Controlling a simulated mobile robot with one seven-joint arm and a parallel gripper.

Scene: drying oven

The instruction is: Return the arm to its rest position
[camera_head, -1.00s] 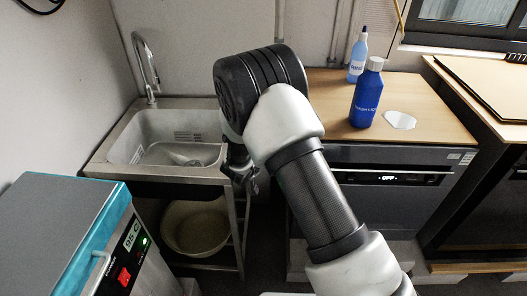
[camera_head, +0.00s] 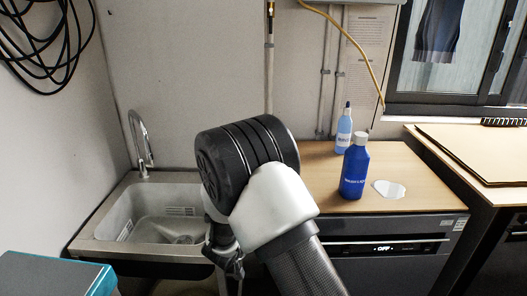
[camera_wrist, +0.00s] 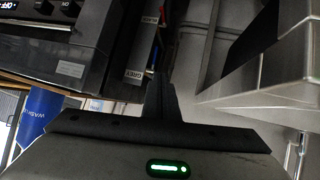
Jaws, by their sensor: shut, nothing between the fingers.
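My arm rises from the bottom of the head view, bends at a black joint and folds down in front of the counter. My gripper (camera_head: 226,262) hangs below that joint, beside the sink's right edge and partly hidden by the arm. In the wrist view its dark fingers (camera_wrist: 160,98) are together with nothing between them. The drying oven (camera_head: 52,276) shows only its teal-edged top corner at the lower left of the head view, clear of my gripper.
A metal sink (camera_head: 100,236) with a faucet (camera_head: 139,145) stands left of the arm. A dark blue bottle (camera_head: 354,172) and a light blue bottle (camera_head: 343,132) stand on the wooden counter (camera_head: 320,205), above a dishwasher (camera_head: 395,262). A white sheet (camera_head: 389,189) lies beside them.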

